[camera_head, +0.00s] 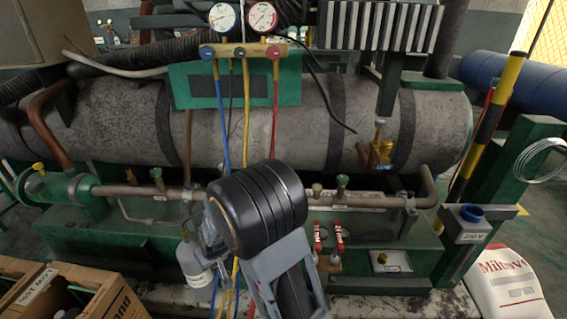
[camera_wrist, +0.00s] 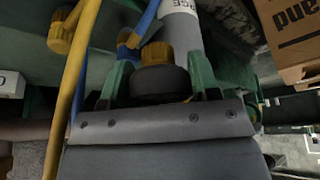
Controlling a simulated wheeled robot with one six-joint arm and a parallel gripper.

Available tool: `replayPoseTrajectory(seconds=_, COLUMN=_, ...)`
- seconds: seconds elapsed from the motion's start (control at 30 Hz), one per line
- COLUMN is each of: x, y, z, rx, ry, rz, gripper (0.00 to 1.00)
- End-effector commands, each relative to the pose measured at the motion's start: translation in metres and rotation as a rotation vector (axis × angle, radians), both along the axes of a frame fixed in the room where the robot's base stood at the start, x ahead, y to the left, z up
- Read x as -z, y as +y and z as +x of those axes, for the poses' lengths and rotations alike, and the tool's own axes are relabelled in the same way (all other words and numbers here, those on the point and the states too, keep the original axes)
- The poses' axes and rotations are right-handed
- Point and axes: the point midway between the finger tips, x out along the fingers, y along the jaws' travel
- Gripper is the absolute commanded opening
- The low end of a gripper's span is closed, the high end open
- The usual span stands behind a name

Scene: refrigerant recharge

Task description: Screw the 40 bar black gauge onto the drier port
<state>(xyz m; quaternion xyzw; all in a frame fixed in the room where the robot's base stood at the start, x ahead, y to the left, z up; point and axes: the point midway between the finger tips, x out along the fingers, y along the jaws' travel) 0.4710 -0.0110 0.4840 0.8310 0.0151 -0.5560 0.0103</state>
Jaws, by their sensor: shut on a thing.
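My gripper (camera_wrist: 160,72) has its two green fingers closed on either side of a dark round piece (camera_wrist: 160,86) with a brass-coloured fitting (camera_wrist: 157,54). The piece looks like the black gauge seen edge-on; its face and marking do not show. In the head view my black wrist hides the fingers and what they hold. A green cylinder (camera_head: 50,188), possibly the drier, lies at the left end of a copper pipe (camera_head: 140,190) and has a yellow cap (camera_head: 38,168). Small capped fittings (camera_head: 317,190) stand along the pipe; I cannot tell which is the drier port.
A manifold (camera_head: 240,51) with two dials hangs above, with blue, yellow and red hoses (camera_head: 275,110) running down. A grey bottle (camera_head: 195,272) stands beside my wrist. Red-handled valves (camera_head: 339,238) are right of it. Cardboard boxes (camera_head: 75,290) are front left.

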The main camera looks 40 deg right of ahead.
Motion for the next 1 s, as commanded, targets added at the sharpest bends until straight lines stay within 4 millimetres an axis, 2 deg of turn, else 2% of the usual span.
replayPoseTrajectory(seconds=0.17, x=-0.031, y=-0.031, z=0.01, rx=-0.072, ry=-0.004, rz=0.003, gripper=0.29)
replayPoseTrajectory(seconds=0.27, x=-0.057, y=-0.059, z=0.017, rx=-0.157, ry=-0.006, rz=0.004, gripper=0.29)
replayPoseTrajectory(seconds=0.4, x=-0.108, y=-0.11, z=0.024, rx=-0.349, ry=-0.008, rz=0.002, gripper=0.29)
replayPoseTrajectory(seconds=0.6, x=-0.174, y=-0.17, z=0.023, rx=-0.652, ry=-0.007, rz=-0.002, gripper=0.29)
replayPoseTrajectory(seconds=0.8, x=-0.217, y=-0.205, z=0.016, rx=-0.86, ry=-0.005, rz=-0.002, gripper=0.29)
replayPoseTrajectory(seconds=1.0, x=-0.235, y=-0.22, z=0.012, rx=-0.958, ry=-0.003, rz=-0.001, gripper=0.29)
